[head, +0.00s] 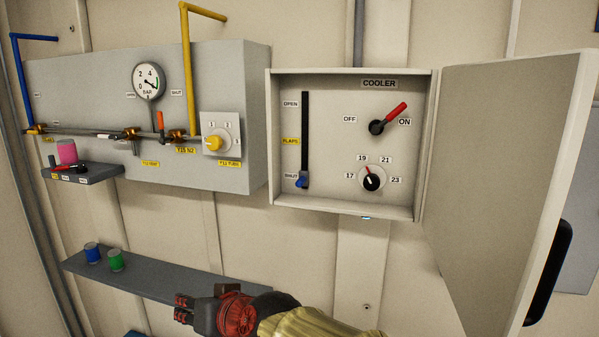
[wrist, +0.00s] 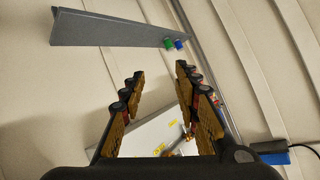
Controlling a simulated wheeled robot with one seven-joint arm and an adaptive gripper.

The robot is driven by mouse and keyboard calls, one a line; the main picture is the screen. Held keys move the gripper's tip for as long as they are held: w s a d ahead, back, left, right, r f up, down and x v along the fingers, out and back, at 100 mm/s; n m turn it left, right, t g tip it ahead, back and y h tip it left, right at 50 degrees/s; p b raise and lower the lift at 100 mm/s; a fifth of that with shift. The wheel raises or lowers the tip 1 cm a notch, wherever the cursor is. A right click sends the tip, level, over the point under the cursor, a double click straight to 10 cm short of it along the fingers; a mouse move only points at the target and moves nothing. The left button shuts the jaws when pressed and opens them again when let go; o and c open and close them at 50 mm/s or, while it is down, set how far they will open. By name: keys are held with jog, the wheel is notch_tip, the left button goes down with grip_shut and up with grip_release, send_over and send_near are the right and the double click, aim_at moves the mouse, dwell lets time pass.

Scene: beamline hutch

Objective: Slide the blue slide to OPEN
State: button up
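The blue slide (head: 302,182) sits at the bottom of a black vertical slot (head: 305,130) in the cooler box (head: 350,208), beside the SHUT label (head: 291,176). The OPEN label (head: 291,104) is by the top of the slot, and a yellow label lies between them. My gripper (head: 183,309) is below and left of the box, in front of the wall, well apart from the slide. In the wrist view my gripper (wrist: 158,88) has its two fingers spread with nothing between them. The slide is not in the wrist view.
The box door (head: 505,170) stands open on the right. The box also holds a red-handled switch (head: 390,118) and a dial (head: 372,182). A grey gas panel (head: 225,85) is at left. A long shelf (head: 170,276) below holds a blue can (head: 92,252) and a green can (head: 116,260).

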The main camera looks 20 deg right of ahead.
jog(key=w+r+m+t+h, duration=0.2)
jog(key=w+r+t, duration=0.2)
jog(key=w+r, duration=0.35)
jog(key=m+h+p, duration=0.1)
jog(key=m+h, duration=0.7)
jog(key=h, duration=0.6)
send_near(298, 184)
jog(key=x, duration=0.3)
jog(key=shift+w+d+f, duration=0.15)
jog(key=shift+w+d, duration=0.25)
jog(key=shift+d, duration=0.05)
jog(key=x, duration=0.6)
jog(key=shift+w+d, duration=0.15)
jog(key=shift+w, duration=0.25)
jog(key=shift+c, duration=1.3)
grip_shut()
